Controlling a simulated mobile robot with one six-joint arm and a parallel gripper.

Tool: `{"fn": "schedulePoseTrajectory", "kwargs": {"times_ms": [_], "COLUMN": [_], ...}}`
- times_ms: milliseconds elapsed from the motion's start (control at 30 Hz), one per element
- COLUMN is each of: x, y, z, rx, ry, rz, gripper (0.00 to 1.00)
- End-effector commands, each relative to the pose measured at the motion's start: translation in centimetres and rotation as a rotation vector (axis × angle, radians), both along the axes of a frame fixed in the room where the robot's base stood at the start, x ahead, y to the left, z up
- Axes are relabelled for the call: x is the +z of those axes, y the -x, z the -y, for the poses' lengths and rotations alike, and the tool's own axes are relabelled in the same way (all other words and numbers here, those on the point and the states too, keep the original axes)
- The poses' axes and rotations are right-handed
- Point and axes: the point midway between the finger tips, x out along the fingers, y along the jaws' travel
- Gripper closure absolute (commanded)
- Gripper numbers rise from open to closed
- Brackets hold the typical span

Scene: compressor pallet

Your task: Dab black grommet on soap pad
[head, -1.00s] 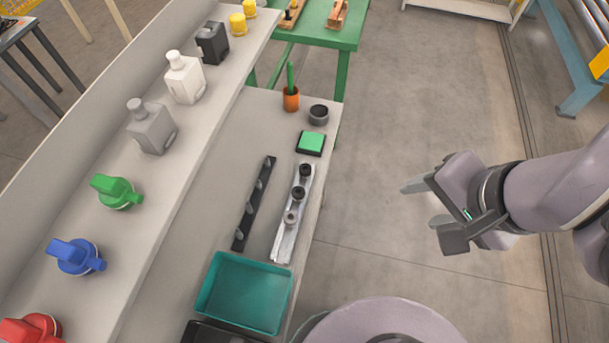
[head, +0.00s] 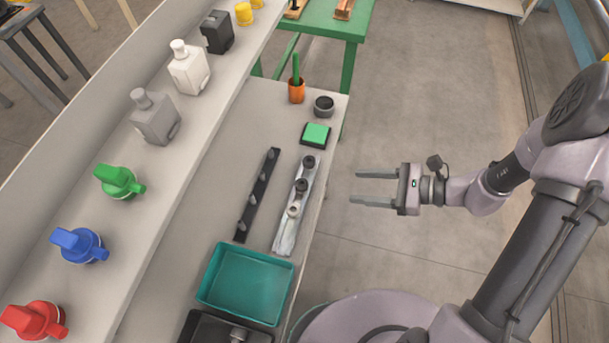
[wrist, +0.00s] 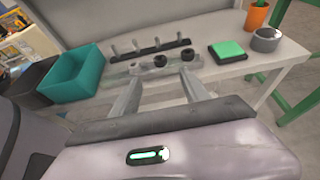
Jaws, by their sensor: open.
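The soap pad (head: 316,134), a green pad in a black frame, lies on the grey bench near its right edge. It also shows in the wrist view (wrist: 228,50). A metal rail (head: 287,232) below it holds two black grommets, one at the top end (head: 309,162) and one in the middle (head: 302,186), and a grey grommet (head: 294,210) lower down. In the wrist view a black grommet (wrist: 160,60) shows between my fingers, some way beyond them. My gripper (head: 353,187) is open and empty, right of the bench, its fingers pointing left toward the rail.
A black strip with upright pegs (head: 258,193) lies left of the rail. A teal tray (head: 200,296) stands at the near end. An orange cup (head: 296,94) and a dark round pot (head: 324,106) stand beyond the pad. A shelf with bottles runs along the left.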

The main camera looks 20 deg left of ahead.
Motion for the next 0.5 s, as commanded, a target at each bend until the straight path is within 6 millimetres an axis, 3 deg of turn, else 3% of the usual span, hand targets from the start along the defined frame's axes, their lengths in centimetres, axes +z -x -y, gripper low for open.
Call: {"fn": "schedulePoseTrajectory", "kwargs": {"times_ms": [33, 200, 500], "x": [-1.1, -3.1, -5.0], "y": [0.3, 0.9, 1.4], "z": [-1.5, -6.1, -10.5], "rx": [0.008, 0.009, 0.009], "ry": [0.000, 0.002, 0.003], "rz": [-0.001, 0.001, 0.001], "gripper": [0.46, 0.46, 0.46]}}
